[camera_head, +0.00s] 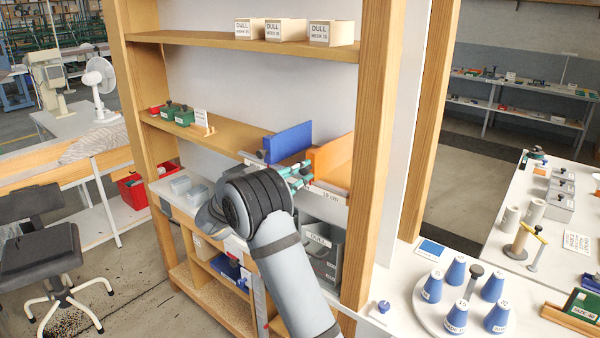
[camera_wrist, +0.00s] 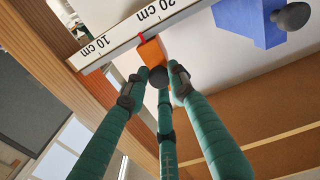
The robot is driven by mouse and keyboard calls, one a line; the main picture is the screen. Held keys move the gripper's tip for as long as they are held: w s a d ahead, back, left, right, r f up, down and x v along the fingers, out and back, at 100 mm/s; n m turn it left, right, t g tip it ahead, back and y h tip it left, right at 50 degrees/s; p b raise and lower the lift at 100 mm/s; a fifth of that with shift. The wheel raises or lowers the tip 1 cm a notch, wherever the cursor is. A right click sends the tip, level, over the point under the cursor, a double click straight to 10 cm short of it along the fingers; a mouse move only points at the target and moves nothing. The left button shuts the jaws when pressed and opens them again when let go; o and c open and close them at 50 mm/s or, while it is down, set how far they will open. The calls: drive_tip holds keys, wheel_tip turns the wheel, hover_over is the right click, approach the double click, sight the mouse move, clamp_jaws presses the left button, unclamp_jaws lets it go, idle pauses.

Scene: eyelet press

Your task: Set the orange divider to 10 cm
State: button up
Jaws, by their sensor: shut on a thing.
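The orange divider (camera_head: 333,154) stands on the middle shelf of the wooden rack, towards its right end, to the right of the blue divider (camera_head: 288,142). In the wrist view the orange divider's front (camera_wrist: 151,52) has a dark knob (camera_wrist: 158,76), and my gripper's green fingers (camera_wrist: 156,82) are closed around it. A red pointer on the divider lies on the white scale (camera_wrist: 119,48) between the 10 cm and 20 cm labels. The blue divider (camera_wrist: 250,20) has its own dark knob, apart from my fingers. In the head view my gripper (camera_head: 301,176) is at the shelf's front edge.
The rack's right post (camera_head: 375,150) stands close to the orange divider. Green and red boxes (camera_head: 177,115) and a small sign stand at the shelf's left. Cream boxes (camera_head: 285,30) stand on the shelf above. Grey bins (camera_head: 322,250) stand below.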

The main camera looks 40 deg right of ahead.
drive_tip(key=shift+w+r, duration=0.1)
clamp_jaws()
